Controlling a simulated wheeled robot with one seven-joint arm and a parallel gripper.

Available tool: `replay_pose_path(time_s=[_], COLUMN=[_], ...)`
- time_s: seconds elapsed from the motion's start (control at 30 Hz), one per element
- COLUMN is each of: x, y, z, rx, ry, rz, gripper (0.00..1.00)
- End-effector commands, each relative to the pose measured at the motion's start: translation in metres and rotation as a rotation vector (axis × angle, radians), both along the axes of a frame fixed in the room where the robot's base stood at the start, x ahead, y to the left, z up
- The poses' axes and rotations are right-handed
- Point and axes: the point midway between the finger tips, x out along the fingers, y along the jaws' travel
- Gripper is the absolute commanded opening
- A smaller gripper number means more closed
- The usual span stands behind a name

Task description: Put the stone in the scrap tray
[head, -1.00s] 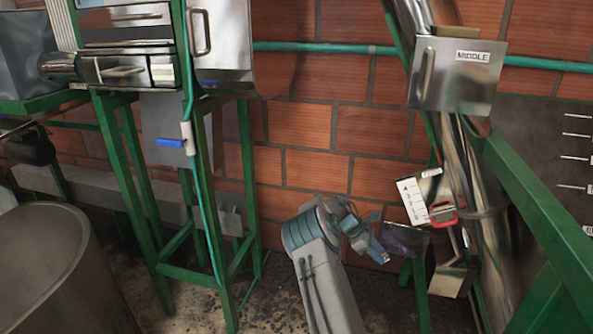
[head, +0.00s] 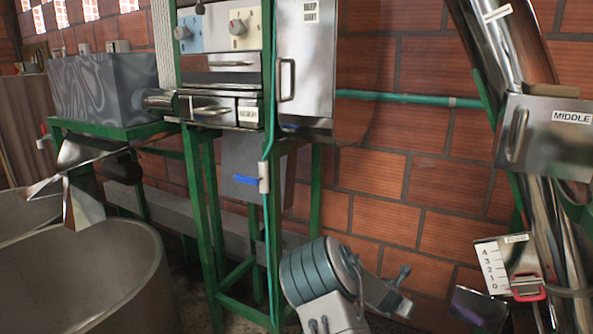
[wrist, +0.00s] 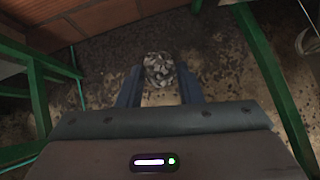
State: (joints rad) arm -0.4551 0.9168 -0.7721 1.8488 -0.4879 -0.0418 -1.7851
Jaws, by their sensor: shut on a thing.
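In the wrist view, a rough, speckled grey stone (wrist: 159,70) sits between the two blue fingers of my gripper (wrist: 160,84). The gripper is shut on it, above a dark, gritty floor. In the head view my gripper (head: 399,290) is at the lower middle, in front of the brick wall and right of the green machine stand. The stone cannot be made out in the head view. I cannot identify the scrap tray with certainty in either view.
A large grey round tub (head: 90,275) stands at the lower left. A green frame stand (head: 205,230) carries a metal machine with a drawer (head: 215,108). At right are a steel pipe with a MIDDLE box (head: 545,137) and a scale plate with a red-framed latch (head: 528,287).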

Motion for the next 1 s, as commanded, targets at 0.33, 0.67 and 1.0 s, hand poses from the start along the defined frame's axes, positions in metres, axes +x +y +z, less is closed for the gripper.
replay_pose_path(time_s=[0.33, 0.67, 1.0], x=[-0.04, -0.08, -0.087], y=[0.099, 0.16, 0.155], z=[0.004, 0.01, 0.06], rx=[0.003, 0.004, 0.002], ry=[0.0, -0.002, -0.006], rz=[0.498, 0.778, 0.762], gripper=[0.1, 0.1, 0.1])
